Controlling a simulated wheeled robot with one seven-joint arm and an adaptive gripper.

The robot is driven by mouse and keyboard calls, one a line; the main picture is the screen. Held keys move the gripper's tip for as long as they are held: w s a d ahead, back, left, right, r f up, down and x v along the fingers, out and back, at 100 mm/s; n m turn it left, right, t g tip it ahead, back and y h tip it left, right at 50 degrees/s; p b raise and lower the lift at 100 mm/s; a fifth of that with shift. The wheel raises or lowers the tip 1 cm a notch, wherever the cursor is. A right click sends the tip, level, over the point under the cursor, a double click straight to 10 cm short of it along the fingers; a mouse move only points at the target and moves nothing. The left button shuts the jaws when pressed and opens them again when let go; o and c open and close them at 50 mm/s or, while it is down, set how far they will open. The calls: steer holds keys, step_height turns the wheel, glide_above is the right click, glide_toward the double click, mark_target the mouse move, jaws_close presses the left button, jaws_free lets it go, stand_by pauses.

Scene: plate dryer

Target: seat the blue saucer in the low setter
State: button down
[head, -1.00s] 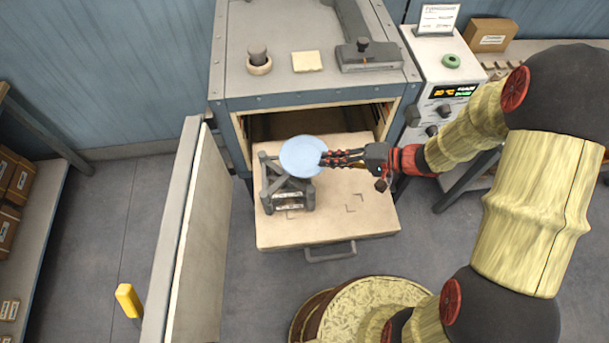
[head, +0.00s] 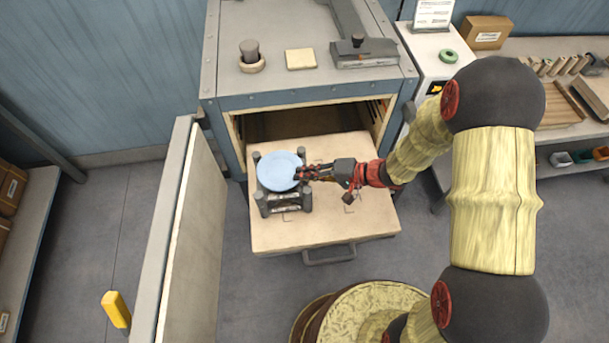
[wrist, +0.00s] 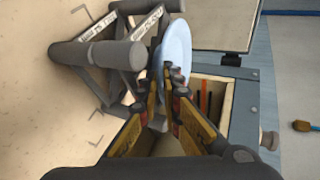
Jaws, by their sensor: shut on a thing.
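The light-blue saucer (head: 279,170) is over the low setter, among its upright posts in the head view. The setter (head: 283,203) is a dark grey frame with stout round posts, standing on the left of the pulled-out pale shelf. My gripper (head: 302,174) comes in from the right and is shut on the saucer's right rim. In the wrist view the saucer (wrist: 177,48) shows nearly edge-on between my fingertips (wrist: 168,80), beside the setter's posts (wrist: 122,54). I cannot tell whether the saucer touches its supports.
The pale shelf (head: 335,225) sticks out of the open dryer (head: 310,100), with corner marks and free room right of the setter. The open door (head: 190,235) stands at the left. A weight, a pale tile and a clamp-like tool rest on the dryer's top.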

steer(key=c, duration=2)
jaws_free()
steer(key=p+v, duration=0.2)
steer(key=v, duration=1)
steer(key=shift+d+p, duration=0.1)
steer(key=shift+p, duration=0.25)
